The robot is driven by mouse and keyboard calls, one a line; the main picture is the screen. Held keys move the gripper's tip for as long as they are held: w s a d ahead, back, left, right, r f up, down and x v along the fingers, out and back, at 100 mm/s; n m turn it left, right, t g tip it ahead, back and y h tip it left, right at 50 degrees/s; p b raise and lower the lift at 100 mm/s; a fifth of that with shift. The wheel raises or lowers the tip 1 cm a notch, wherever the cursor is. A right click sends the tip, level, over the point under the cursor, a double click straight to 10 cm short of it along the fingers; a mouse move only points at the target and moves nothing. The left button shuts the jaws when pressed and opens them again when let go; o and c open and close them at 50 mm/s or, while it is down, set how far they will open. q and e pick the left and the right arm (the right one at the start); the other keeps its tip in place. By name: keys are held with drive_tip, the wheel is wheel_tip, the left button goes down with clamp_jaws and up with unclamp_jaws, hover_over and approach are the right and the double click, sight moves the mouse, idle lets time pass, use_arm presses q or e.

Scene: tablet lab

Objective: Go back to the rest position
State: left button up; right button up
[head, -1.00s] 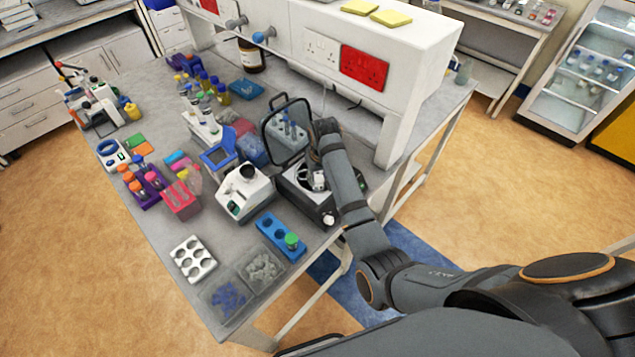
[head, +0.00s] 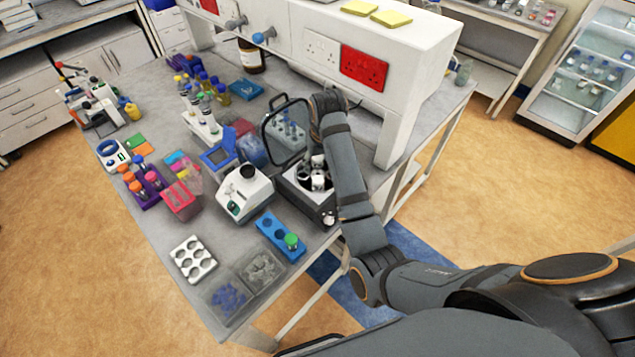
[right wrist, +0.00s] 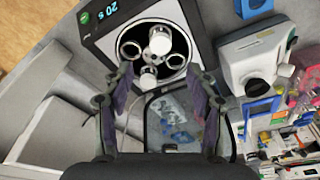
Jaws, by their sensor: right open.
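My right gripper (right wrist: 168,98) is open and empty in the right wrist view, its two fingers spread beside the open centrifuge. The centrifuge (right wrist: 101,22) has a lit display. Its rotor holds white-capped tubes (right wrist: 160,40), beyond the fingertips and apart from them. In the head view the centrifuge (head: 301,206) stands near the right table edge with its clear lid (head: 285,130) raised. My right arm reaches over its right side, and the gripper's fingers are mostly hidden there. My left gripper is not in view.
A white device (head: 243,192) stands left of the centrifuge, with a blue rack (head: 280,236) in front. A white shelf unit with a red socket panel (head: 364,67) rises close behind my right arm. Tube racks and bins crowd the table's left; open floor lies right.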

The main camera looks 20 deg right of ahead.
drive_tip(key=shift+v, duration=1.85)
